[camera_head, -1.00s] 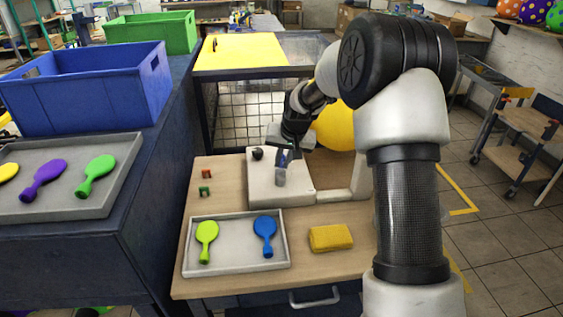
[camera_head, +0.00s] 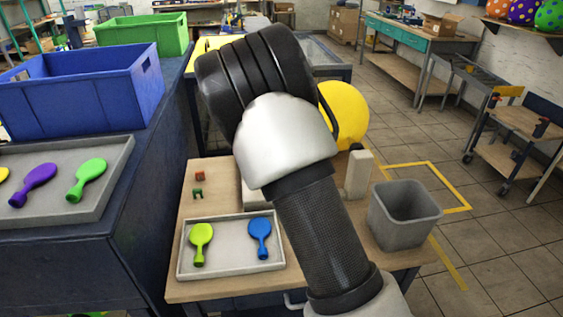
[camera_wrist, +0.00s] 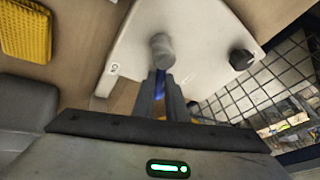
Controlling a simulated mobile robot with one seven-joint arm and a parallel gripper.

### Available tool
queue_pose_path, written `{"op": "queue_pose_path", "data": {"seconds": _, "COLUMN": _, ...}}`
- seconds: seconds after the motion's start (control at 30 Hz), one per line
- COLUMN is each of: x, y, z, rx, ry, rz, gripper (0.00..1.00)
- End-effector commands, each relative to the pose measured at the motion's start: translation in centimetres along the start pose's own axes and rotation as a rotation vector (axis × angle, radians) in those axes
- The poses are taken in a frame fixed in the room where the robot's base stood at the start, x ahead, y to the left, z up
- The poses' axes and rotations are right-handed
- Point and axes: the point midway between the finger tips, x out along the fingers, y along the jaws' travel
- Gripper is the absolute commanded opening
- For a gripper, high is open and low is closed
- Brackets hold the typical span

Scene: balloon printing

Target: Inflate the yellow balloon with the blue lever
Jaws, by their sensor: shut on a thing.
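The yellow balloon (camera_head: 345,112) is large and round, behind the pale inflating machine; my arm covers its left side. The machine's upright post (camera_head: 358,172) shows in the head view, while my arm hides most of its body. In the wrist view the machine's pale top (camera_wrist: 128,45) carries a grey cylinder (camera_wrist: 162,52) and a black knob (camera_wrist: 241,59). My gripper (camera_wrist: 161,84) is shut on the blue lever (camera_wrist: 160,82), of which a blue strip shows between the fingers, close to the grey cylinder. My gripper is hidden in the head view.
A grey tray (camera_head: 230,268) with a green and a blue deflated balloon lies on the table's front. A grey bin (camera_head: 405,222) stands at the table's right. A yellow sponge (camera_wrist: 25,30) lies beside the machine. Blue (camera_head: 70,100) and green (camera_head: 140,38) crates stand left.

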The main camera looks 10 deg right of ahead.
Motion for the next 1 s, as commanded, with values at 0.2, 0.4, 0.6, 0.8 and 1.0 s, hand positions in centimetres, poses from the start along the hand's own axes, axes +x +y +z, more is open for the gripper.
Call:
{"op": "queue_pose_path", "data": {"seconds": 0.2, "x": -0.3, "y": 0.5, "z": 0.2, "rx": 0.171, "ry": 0.038, "rz": 0.074, "gripper": 0.00}}
{"op": "queue_pose_path", "data": {"seconds": 0.4, "x": -0.4, "y": 0.8, "z": 0.3, "rx": 0.300, "ry": 0.065, "rz": 0.126, "gripper": 0.00}}
{"op": "queue_pose_path", "data": {"seconds": 0.6, "x": -0.4, "y": 1.1, "z": 0.5, "rx": 0.388, "ry": 0.082, "rz": 0.162, "gripper": 0.00}}
{"op": "queue_pose_path", "data": {"seconds": 0.8, "x": -0.4, "y": 1.2, "z": 0.6, "rx": 0.430, "ry": 0.091, "rz": 0.179, "gripper": 0.00}}
{"op": "queue_pose_path", "data": {"seconds": 1.0, "x": -0.4, "y": 1.2, "z": 0.6, "rx": 0.444, "ry": 0.092, "rz": 0.185, "gripper": 0.00}}
